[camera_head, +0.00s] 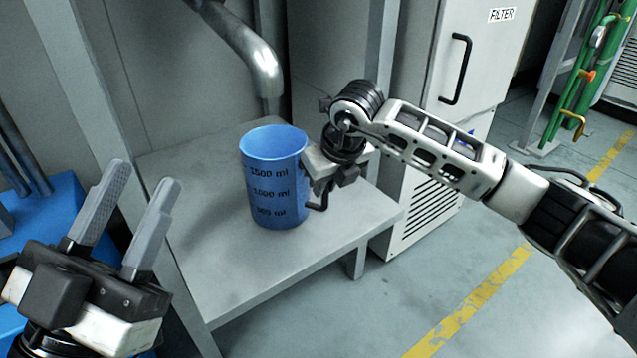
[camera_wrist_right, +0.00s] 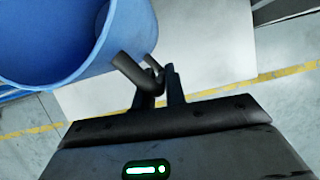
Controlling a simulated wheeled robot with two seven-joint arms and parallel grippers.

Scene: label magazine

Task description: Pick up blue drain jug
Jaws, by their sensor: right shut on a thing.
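The blue drain jug (camera_head: 273,190) stands upright on the grey shelf (camera_head: 240,275), with volume marks on its front and its dark handle on the right side. In the right wrist view the jug (camera_wrist_right: 75,45) fills the upper left and its handle (camera_wrist_right: 132,72) reaches down to the fingers. My right gripper (camera_head: 322,185) is beside the jug's right side; in its wrist view the gripper (camera_wrist_right: 162,85) is shut on the handle. My left gripper (camera_head: 135,205) is open and empty at the lower left, apart from the jug.
A metal pipe (camera_head: 255,60) comes down behind the jug. A white filter cabinet (camera_head: 470,60) stands to the right of the shelf. A frame post (camera_head: 95,110) rises at the shelf's left. The shelf's front part is clear.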

